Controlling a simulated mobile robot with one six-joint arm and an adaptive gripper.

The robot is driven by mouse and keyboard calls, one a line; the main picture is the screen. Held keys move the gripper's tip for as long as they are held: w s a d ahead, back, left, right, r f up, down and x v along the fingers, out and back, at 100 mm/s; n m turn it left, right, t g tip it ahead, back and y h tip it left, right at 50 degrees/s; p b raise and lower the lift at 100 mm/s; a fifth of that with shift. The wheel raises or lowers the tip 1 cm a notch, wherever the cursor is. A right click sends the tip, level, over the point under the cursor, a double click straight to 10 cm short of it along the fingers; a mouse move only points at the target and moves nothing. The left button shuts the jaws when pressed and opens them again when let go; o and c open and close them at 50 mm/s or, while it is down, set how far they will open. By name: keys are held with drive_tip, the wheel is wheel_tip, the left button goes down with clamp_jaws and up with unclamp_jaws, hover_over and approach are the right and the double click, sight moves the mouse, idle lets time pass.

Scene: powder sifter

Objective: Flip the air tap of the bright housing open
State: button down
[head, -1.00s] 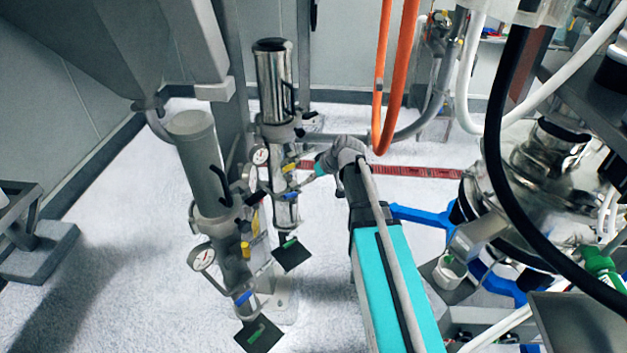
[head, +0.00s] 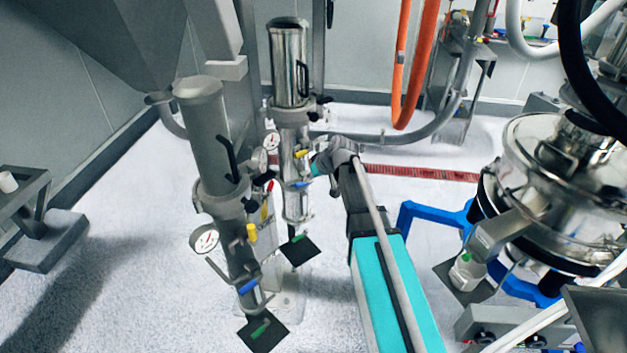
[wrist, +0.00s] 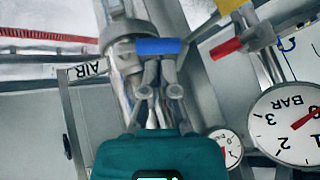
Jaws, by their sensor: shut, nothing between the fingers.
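The bright housing (head: 289,68) is a polished steel cylinder on a column behind the duller grey housing. A yellow lever (head: 302,154) and a blue lever (head: 301,184) sit on its lower column. My gripper (head: 317,168) is at the right side of this column, close to the levers. In the wrist view my gripper (wrist: 159,78) is shut and empty, its fingertips just below the blue lever (wrist: 158,46). I cannot tell whether they touch. The blue lever lies crosswise over the steel pipe. An AIR label (wrist: 88,69) shows left of it. Which lever is the air tap is unclear.
The grey housing (head: 205,130) with its gauge (head: 204,240) stands nearer, left of my arm. In the wrist view a red lever (wrist: 227,48) and a large gauge (wrist: 288,122) are at the right. A steel vessel (head: 555,170) on a blue frame stands at the right.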

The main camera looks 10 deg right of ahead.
sight(301, 184)
drive_tip(key=shift+b+x, duration=0.75)
drive_tip(key=shift+x, duration=0.5)
drive_tip(key=shift+d, duration=0.1)
